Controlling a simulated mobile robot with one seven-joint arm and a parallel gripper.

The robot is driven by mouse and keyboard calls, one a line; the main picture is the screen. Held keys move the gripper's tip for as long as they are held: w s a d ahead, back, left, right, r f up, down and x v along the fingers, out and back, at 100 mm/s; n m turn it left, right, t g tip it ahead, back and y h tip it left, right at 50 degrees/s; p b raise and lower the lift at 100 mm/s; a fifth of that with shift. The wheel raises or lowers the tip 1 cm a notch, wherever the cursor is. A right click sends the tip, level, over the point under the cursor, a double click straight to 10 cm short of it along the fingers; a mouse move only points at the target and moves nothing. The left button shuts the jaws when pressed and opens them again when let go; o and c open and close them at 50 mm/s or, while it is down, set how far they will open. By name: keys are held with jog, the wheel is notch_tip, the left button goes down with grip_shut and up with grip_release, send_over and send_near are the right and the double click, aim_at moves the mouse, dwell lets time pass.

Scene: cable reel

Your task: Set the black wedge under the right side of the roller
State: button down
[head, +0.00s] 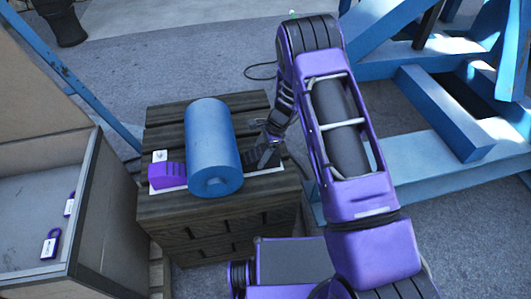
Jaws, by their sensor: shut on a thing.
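The blue roller (212,150) lies on the wooden crate top, its end face toward the front. A purple wedge (168,175) sits at its left side. My gripper (262,147) is low at the roller's right side and shut on the black wedge (260,158). The dark wedge and the dark fingers are hard to tell apart. The wedge is close to the roller's right side, above or on a white strip (268,171); I cannot tell whether it touches either.
The slatted wooden crate (215,215) bears the roller. An open grey bin (90,205) with purple padlocks (50,243) stands at the left. A blue steel frame (445,110) fills the right.

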jog(key=shift+a, duration=0.3)
grip_release()
jog(key=shift+s, duration=0.1)
